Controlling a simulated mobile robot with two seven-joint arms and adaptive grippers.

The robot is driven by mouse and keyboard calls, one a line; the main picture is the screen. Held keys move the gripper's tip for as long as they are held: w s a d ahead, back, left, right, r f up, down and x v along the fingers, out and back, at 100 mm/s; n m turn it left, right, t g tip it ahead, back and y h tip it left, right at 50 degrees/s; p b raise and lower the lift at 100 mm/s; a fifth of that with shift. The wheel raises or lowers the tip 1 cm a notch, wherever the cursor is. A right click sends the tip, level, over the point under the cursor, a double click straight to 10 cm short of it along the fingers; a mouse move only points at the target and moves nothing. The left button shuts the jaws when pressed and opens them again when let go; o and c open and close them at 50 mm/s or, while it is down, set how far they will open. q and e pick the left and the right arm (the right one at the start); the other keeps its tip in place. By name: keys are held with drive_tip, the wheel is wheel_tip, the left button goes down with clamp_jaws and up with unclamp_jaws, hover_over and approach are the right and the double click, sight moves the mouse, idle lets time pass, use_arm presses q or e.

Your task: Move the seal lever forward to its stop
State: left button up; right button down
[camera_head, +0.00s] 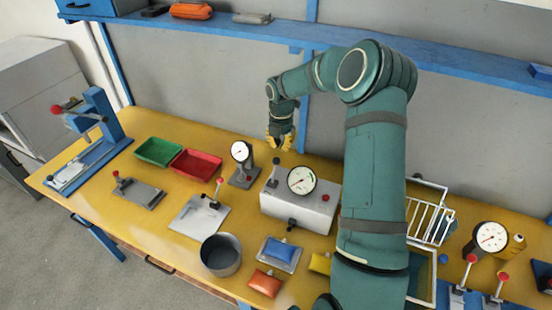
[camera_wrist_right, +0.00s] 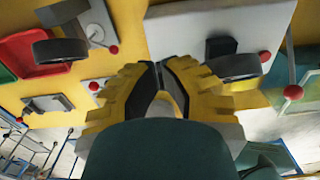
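The grey sealer box (camera_head: 300,212) stands at the middle of the yellow table, with a round dial and a red button on top. A short upright lever with a dark knob (camera_head: 276,161) stands at its left end; I take this for the seal lever, but the frames do not name it. My right gripper (camera_head: 279,147) hangs fingers down, just above and behind that lever in the head view; contact cannot be told. In the right wrist view its yellow fingers (camera_wrist_right: 161,65) meet at the tips, with nothing clearly held. My left gripper is out of view.
A dial stand (camera_head: 242,176) is left of the box, a plate with a red-knobbed lever (camera_head: 198,218) at front left. Red (camera_head: 196,164) and green (camera_head: 158,151) bins lie farther left. A white wire rack (camera_head: 430,222) is to the right, partly behind my arm.

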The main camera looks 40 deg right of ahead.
sight(275, 170)
drive_tip(key=shift+f+b, duration=0.8)
drive_tip(key=shift+f, duration=1.1)
drive_tip(key=shift+s+a+r, duration=0.3)
drive_tip(key=shift+a+r, duration=0.1)
drive_tip(key=shift+a, duration=0.2)
drive_tip(key=shift+s+a, duration=0.1)
drive_tip(key=shift+a, duration=0.05)
drive_tip(key=shift+s+a+f, duration=0.1)
drive_tip(key=shift+s+a, duration=0.2)
drive_tip(key=shift+a, duration=0.35)
